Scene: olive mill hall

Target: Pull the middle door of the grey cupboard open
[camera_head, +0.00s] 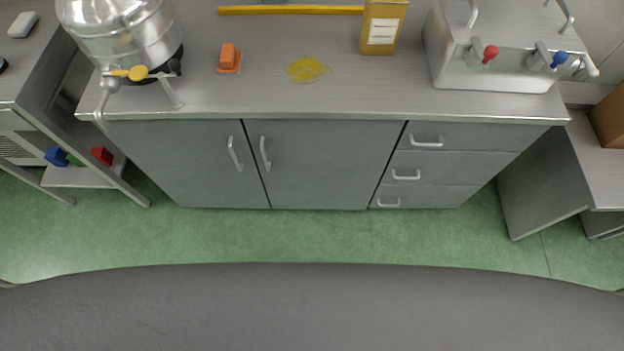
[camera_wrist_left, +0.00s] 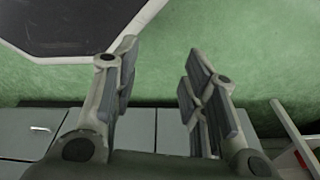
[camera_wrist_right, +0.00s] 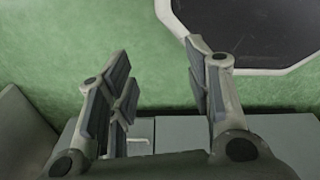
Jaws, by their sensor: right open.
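The grey cupboard (camera_head: 145,160) stands ahead of me in the head view, with a left door, a middle door (camera_head: 335,170) and drawers on the right. The middle door is shut flush with its neighbours. Its upright handle (camera_head: 265,152) is near its left edge, close to the left door's handle (camera_head: 234,154). Neither gripper shows in the head view. My left gripper (camera_wrist_left: 160,62) is open and empty in the left wrist view, with grey cupboard fronts (camera_wrist_left: 173,132) beyond it. My right gripper (camera_wrist_right: 157,58) is open and empty in the right wrist view. Neither touches a handle.
The worktop (camera_head: 330,95) carries a steel vessel (camera_head: 125,35), an orange block (camera_head: 229,57), a yellow carton (camera_head: 383,25) and a steel basin with taps (camera_head: 490,72). A shelf (camera_head: 85,178) is at left, a grey bench (camera_head: 545,185) at right. Green floor (camera_head: 330,237) before the cupboard is clear.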

